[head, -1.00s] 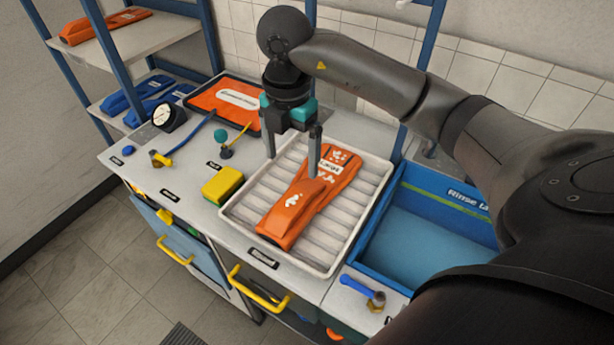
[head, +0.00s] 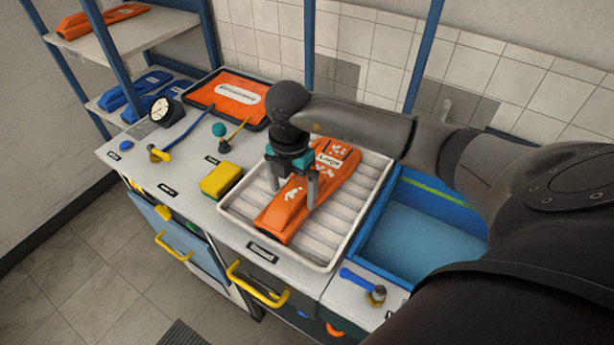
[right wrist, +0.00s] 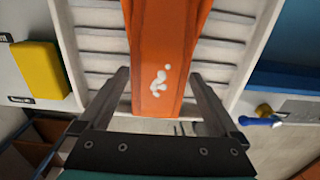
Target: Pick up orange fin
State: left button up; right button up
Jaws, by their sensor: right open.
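The orange fin (head: 290,208) lies in a white ribbed tray (head: 338,258) on the bench. It has white markings and runs from the tray's front left toward its back. My right gripper (head: 294,197) is open over the fin's front half, with one finger on each side of it. In the right wrist view, the fin (right wrist: 160,60) lies between the two open fingers (right wrist: 158,92), with gaps on both sides. Whether the fingertips reach the tray floor is unclear. My left gripper is not in view.
A yellow sponge (head: 221,180) sits left of the tray. A blue rinse basin (head: 420,225) adjoins it on the right. A gauge (head: 163,111), an orange tray (head: 228,97) and a valve (head: 224,144) stand behind left. Another orange fin (head: 105,18) lies on the shelf.

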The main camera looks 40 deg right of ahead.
jog(key=shift+c, duration=0.3)
grip_shut()
dwell(0.5)
jog(key=shift+r, duration=0.1)
